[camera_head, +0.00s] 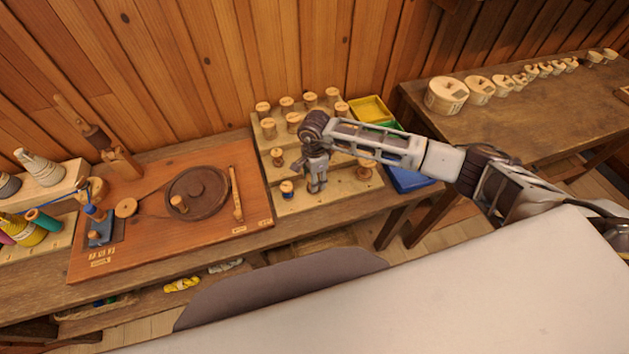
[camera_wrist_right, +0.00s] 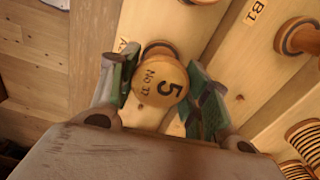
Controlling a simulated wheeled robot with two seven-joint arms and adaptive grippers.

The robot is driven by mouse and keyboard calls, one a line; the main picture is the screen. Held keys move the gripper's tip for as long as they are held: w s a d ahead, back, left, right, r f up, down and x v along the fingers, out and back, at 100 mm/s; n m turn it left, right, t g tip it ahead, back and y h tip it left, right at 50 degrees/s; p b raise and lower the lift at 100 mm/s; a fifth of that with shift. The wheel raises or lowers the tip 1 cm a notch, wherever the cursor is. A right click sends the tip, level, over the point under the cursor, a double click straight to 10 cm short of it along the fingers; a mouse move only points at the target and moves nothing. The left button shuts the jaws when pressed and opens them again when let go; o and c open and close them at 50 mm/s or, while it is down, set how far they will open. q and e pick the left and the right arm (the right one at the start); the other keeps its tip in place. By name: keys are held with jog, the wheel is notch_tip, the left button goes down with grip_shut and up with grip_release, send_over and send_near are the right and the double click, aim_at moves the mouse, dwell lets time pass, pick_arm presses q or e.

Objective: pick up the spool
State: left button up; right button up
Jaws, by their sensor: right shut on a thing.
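A turned wooden spool (camera_wrist_right: 160,80) with "5" and "No 17" on its pale round top sits between the green-padded fingers of my right gripper (camera_wrist_right: 163,92) in the right wrist view. The gripper is shut on it, one finger on each side. In the head view my right gripper (camera_head: 316,185) points down over the lowest step of the stepped wooden rack (camera_head: 331,200); the held spool is hidden there by the fingers. I cannot tell whether the spool touches the rack. My left gripper is not in view.
Other spools stand close by on the rack, one with blue at its base (camera_head: 287,189) and one to the right (camera_head: 364,169). Yellow (camera_head: 370,109) and blue (camera_head: 408,180) bins stand right of the rack. A board with a round dark disc (camera_head: 203,191) lies left.

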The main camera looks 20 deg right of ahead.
jog(key=shift+r, duration=0.15)
notch_tip(320, 180, up, 10)
jog(key=shift+f+b, duration=0.2)
jog(key=shift+b, duration=0.85)
jog(key=shift+r, duration=0.1)
jog(key=shift+s+r+p, duration=0.1)
jog(key=shift+r+p, duration=0.25)
jog(key=shift+p, duration=0.2)
jog(key=shift+a+r, duration=0.1)
